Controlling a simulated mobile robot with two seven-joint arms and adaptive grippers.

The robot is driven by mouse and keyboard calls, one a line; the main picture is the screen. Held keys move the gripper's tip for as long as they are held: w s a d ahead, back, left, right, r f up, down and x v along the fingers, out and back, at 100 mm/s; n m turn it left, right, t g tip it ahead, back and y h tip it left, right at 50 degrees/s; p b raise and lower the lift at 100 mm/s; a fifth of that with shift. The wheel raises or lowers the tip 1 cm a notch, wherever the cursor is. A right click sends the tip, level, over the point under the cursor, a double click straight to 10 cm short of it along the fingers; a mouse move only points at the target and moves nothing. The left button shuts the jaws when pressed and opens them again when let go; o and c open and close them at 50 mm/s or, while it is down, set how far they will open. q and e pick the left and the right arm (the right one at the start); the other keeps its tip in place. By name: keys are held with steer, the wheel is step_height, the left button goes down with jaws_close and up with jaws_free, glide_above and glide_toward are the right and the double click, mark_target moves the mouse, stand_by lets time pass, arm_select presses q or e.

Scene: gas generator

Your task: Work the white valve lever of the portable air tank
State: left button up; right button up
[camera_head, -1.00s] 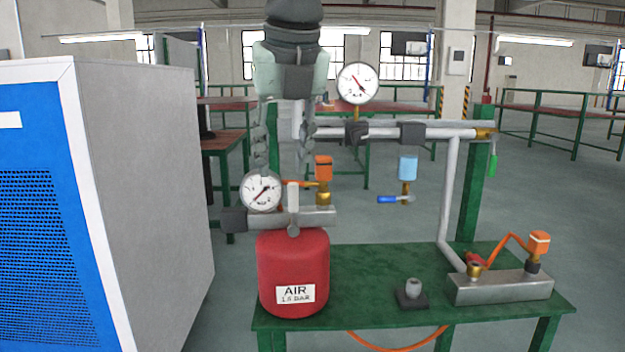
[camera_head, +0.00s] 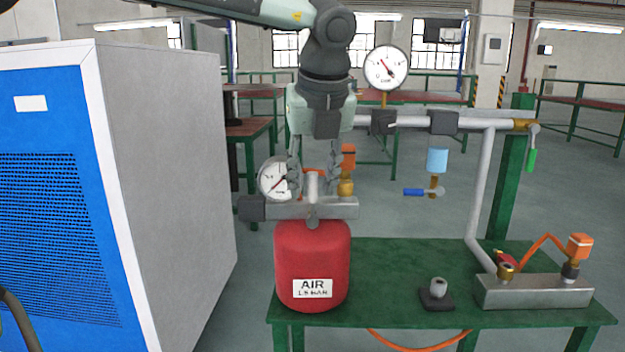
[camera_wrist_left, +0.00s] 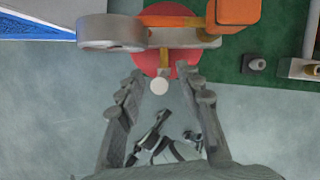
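The red air tank (camera_head: 312,262), labelled AIR 1.5 BAR, stands on the left end of the green table. The white valve lever (camera_head: 312,185) points up in front of the grey manifold above the tank. In the left wrist view its pale round end (camera_wrist_left: 159,86) shows between the fingers. My left gripper (camera_head: 314,185) comes down from above with its fingers apart, one on each side of the lever. In the wrist view the open fingers (camera_wrist_left: 164,80) show gaps to the lever on both sides. My right gripper is not in view.
A white-faced gauge (camera_head: 276,180) sits close beside my left finger, partly covered by it. An orange-capped fitting (camera_head: 347,160) stands just right of the fingers. A horizontal pipe (camera_head: 475,125) runs behind. A large blue and grey cabinet (camera_head: 165,190) stands at the left.

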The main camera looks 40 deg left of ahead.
arm_select(q)
steer(key=shift+c, duration=0.6)
jaws_close()
